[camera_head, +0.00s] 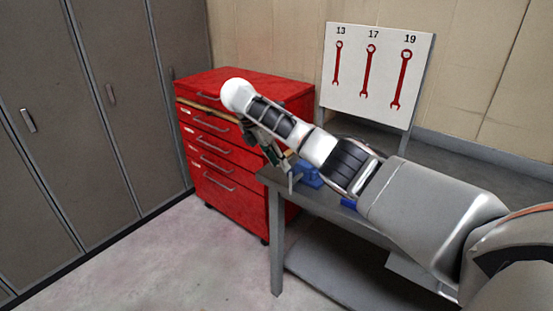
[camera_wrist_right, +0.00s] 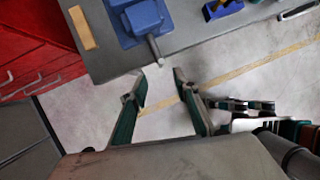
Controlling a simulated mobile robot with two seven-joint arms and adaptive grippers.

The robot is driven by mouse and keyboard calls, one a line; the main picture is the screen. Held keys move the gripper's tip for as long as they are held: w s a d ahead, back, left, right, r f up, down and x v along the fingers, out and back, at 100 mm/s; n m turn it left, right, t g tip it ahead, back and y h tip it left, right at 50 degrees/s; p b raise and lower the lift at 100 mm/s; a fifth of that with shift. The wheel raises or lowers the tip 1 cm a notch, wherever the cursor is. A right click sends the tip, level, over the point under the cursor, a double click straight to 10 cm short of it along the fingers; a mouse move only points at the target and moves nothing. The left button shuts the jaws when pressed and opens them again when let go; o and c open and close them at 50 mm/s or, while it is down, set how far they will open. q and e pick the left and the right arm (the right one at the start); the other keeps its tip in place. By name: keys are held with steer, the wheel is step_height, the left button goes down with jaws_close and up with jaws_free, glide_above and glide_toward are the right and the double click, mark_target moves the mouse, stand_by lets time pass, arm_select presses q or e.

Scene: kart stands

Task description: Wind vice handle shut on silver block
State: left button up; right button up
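The blue vice (camera_head: 308,174) stands at the left end of the grey bench; it also shows at the top of the right wrist view (camera_wrist_right: 143,18). A grey bar (camera_wrist_right: 156,48), likely its handle, sticks out past the bench edge; in the head view a pale bar (camera_head: 291,182) hangs at the vice's front. I cannot make out the silver block. My right gripper (camera_wrist_right: 160,78) is open and empty, its fingertips just short of the bar, one on each side. In the head view it is partly hidden by its wrist. Part of what looks like my left gripper (camera_wrist_right: 242,106) shows at right.
The grey bench (camera_head: 325,208) carries a blue holder (camera_wrist_right: 222,8) and a wooden piece (camera_wrist_right: 82,28). A red drawer cabinet (camera_head: 225,165) stands left of the bench, behind my right wrist. A board with three red wrenches (camera_head: 368,70) stands behind. Floor in front is clear.

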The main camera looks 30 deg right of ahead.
steer(key=shift+v, duration=0.8)
